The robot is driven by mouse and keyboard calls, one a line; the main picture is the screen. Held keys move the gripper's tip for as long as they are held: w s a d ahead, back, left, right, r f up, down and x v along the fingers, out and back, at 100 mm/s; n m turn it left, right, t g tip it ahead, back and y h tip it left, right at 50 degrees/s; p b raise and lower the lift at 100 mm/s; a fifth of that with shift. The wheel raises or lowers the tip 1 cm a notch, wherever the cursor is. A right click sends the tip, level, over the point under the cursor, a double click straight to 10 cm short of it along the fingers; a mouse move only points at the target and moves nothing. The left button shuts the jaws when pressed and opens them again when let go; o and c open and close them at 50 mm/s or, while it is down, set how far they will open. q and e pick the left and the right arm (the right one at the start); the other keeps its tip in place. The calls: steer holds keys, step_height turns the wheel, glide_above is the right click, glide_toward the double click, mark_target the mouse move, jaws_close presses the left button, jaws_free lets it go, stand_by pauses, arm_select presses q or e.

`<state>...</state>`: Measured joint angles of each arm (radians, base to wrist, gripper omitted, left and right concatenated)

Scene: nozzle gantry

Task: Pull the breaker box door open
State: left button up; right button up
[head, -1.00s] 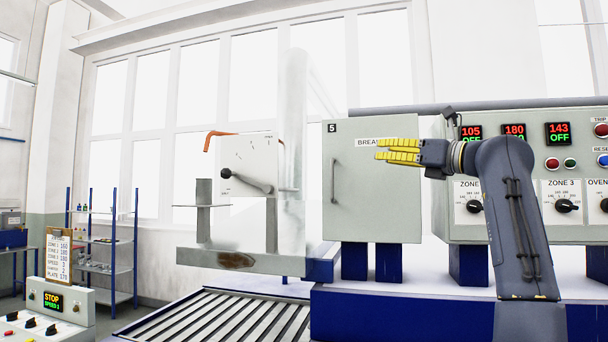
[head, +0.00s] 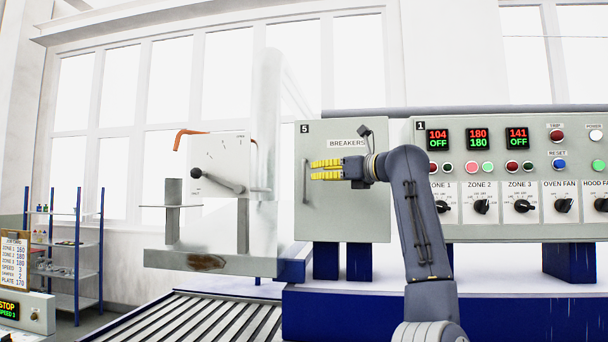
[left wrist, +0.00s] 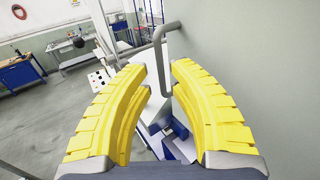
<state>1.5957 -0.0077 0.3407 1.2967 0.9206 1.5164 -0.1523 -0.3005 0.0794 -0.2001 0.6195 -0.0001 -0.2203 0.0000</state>
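The breaker box (head: 345,220) is a pale grey box marked 5 and "BREAKERS", and its front door looks closed. Its vertical grey bar handle (head: 305,181) is at the door's left side. My left gripper (head: 312,169) is in front of the door, yellow fingers pointing left, tips close to the handle's upper part. In the left wrist view the fingers of my left gripper (left wrist: 164,72) are apart, and the handle (left wrist: 160,65) shows in the gap by the tips. I cannot tell whether they touch it. The door face fills the right of that view. My right gripper is not in view.
A control panel (head: 465,160) with knobs and displays stands to the right of the box. To the left are a machine with a lever (head: 222,183) and a roller conveyor (head: 225,318). A blue base (head: 370,312) runs below the box.

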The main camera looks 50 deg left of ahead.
arm_select(q)
glide_above(304, 196)
steer(key=shift+w+a, duration=0.2)
steer(key=shift+a, duration=0.05)
stand_by(0.4)
jaws_close()
